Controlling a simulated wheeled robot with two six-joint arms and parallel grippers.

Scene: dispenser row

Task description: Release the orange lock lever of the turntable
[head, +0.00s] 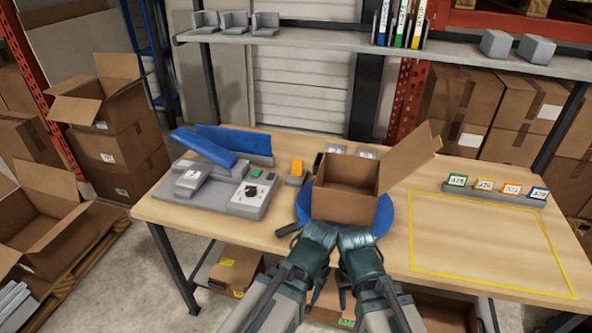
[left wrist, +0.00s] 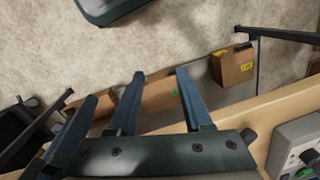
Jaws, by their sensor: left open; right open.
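The blue turntable (head: 384,216) is a round disc near the table's front edge, mostly covered by an open cardboard box (head: 345,204) standing on it. An upright orange lever (head: 297,167) on a small grey base is just behind and left of the disc. My left gripper (head: 320,229) and my right gripper (head: 353,236) are side by side at the front of the turntable, close before the box; neither is at the lever. Both are open and hold nothing that I can see. The left wrist view shows the left gripper's fingers (left wrist: 160,74) apart over the floor and lower shelf; no lever shows there.
A grey machine with a blue arm (head: 205,147) and a control panel (head: 252,194) stands left of the lever. A dark knob (head: 287,230) juts at the table's front edge. A yellow-outlined area (head: 411,245) on the right is clear. A card rack (head: 490,193) stands behind it.

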